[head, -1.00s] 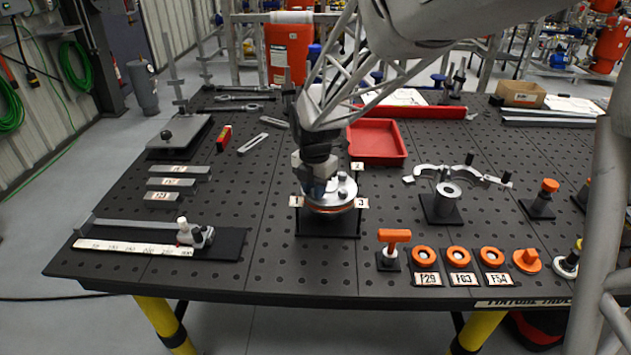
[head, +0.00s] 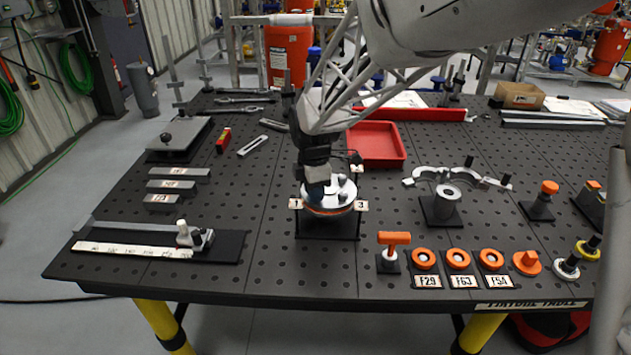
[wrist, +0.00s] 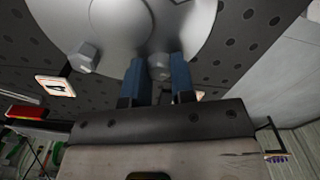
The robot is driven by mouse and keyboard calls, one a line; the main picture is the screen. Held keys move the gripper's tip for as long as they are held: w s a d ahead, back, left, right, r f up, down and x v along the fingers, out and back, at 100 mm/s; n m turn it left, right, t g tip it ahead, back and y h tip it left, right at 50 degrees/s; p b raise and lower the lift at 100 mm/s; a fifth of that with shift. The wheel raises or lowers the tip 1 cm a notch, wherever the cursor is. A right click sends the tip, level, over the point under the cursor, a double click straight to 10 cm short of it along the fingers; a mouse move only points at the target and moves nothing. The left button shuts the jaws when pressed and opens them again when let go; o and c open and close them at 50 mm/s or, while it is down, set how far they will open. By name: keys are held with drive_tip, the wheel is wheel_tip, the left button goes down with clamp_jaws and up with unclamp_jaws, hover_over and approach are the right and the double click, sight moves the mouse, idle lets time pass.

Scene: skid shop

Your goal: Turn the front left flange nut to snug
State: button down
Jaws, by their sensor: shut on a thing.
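The flange (head: 324,208) is a round grey disc with an orange band below, on a dark stand with number tags around it. My gripper (head: 318,190) points down onto its left part. In the wrist view my gripper (wrist: 160,84) has blue fingers on either side of a grey nut (wrist: 159,66) on the disc and is shut on it. From the head view the gripper hides this nut, so its exact position is unclear. Another hex nut (wrist: 85,58) stands free to the left in the wrist view, near a number tag (wrist: 57,87).
A red tray (head: 376,144) lies behind the flange. An orange T-handled tool (head: 394,240) and several orange rings stand at front right. A clamp-like grey part (head: 441,204) is to the right, and a slide gauge (head: 140,250) at front left. Bare table lies around the flange stand.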

drive_tip(key=shift+r+m, duration=0.1)
drive_tip(key=shift+m, duration=0.4)
drive_tip(key=c, duration=1)
unclamp_jaws()
drive_tip(key=shift+o, duration=0.2)
drive_tip(key=shift+r, duration=3.85)
